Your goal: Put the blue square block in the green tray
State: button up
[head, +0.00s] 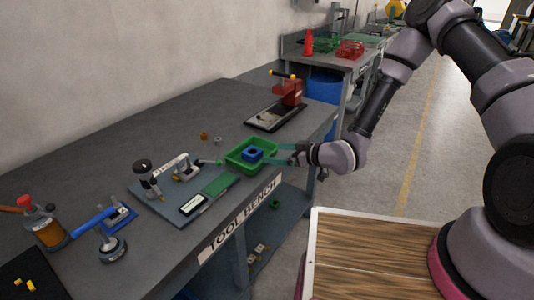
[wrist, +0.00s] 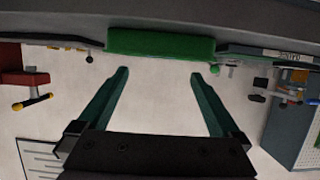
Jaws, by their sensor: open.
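The blue square block (head: 253,153), with a dark hole in its middle, sits inside the green tray (head: 234,160) near the front edge of the bench. My gripper (head: 278,154) is just right of the tray in the head view, with its teal fingers pointing towards it. In the wrist view my gripper (wrist: 159,73) is open, with nothing between its fingers. The tray's green outer wall (wrist: 160,42) shows beyond the fingertips there; the block is hidden in that view.
Left of the tray are a green pad (head: 217,185) and a microscope-like tool (head: 148,178). A red press (head: 288,92) stands behind.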

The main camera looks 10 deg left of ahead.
jog(key=shift+s+d+r, duration=0.15)
jog(key=shift+d, duration=0.2)
jog(key=w+d+r+m+t+h, duration=0.1)
jog(key=w+d+r+m+h, duration=0.3)
jog(key=d+r, duration=0.75)
jog(key=w+d+r+m+t+h, duration=0.1)
jog(key=w+d+r+m+h, duration=0.35)
jog(key=d+r, duration=0.75)
jog(key=s+d+r+m+h, duration=0.3)
jog(key=s+d+r+m, duration=0.4)
jog(key=s+d+r, duration=0.65)
jog(key=s+a+r+m, duration=0.1)
jog(key=s+r, duration=0.3)
jog(key=s, duration=0.5)
jog(key=shift+s+a+r+m+y, duration=0.25)
jog(key=shift+r+m+y, duration=0.1)
jog(key=shift+m, duration=0.3)
